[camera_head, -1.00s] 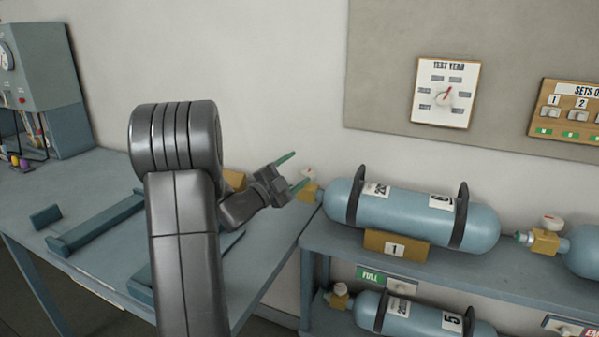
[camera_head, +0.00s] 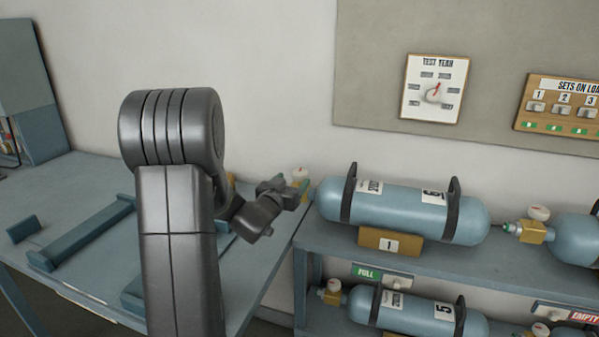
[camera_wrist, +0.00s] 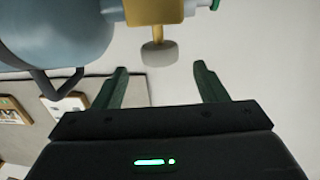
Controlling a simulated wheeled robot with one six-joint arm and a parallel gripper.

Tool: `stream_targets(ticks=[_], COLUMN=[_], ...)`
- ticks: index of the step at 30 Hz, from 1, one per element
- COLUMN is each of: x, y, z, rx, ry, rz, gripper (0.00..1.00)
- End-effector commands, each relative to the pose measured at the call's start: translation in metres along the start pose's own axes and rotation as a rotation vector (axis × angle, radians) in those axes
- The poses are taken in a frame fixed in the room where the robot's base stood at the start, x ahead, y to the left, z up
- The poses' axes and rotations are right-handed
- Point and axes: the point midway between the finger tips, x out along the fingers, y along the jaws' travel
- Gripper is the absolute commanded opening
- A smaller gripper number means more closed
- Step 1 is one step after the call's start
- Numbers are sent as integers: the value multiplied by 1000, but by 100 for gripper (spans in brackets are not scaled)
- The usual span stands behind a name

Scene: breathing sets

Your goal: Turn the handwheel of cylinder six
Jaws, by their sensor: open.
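Cylinder six is the blue-grey cylinder (camera_head: 400,208) marked 6, lying on the top shelf in two dark straps. Its brass valve and pale handwheel (camera_head: 300,173) are at its left end. In the wrist view the handwheel (camera_wrist: 160,53) sits on a brass stem below the valve body (camera_wrist: 153,11), roughly centred between my fingertips and slightly beyond them. My gripper (camera_wrist: 160,68) is open and empty, its green fingers apart. In the head view my gripper (camera_head: 294,190) is beside the valve; its fingers are mostly hidden or hard to make out there.
A blue-grey bench (camera_head: 75,190) with rails is on the left. The shelf (camera_head: 345,244) carries another cylinder (camera_head: 575,240) at right, and cylinder 5 (camera_head: 405,311) lies below. A wall board holds a test year dial (camera_head: 434,89) and a sets panel (camera_head: 563,103).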

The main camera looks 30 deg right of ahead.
Motion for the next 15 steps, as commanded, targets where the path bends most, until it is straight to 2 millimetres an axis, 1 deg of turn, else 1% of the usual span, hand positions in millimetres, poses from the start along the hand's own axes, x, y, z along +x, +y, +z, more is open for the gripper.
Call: stream_targets(ticks=[1, 6, 10, 15], x=[12, 42, 56, 63], y=[1, 0, 0, 0], z=[0, 0, 0, 0], rx=[0, 0, 1, 1], ry=[-1, -1, 0, 0], rz=[2, 1, 1, 0], gripper=[66, 66, 66, 66])
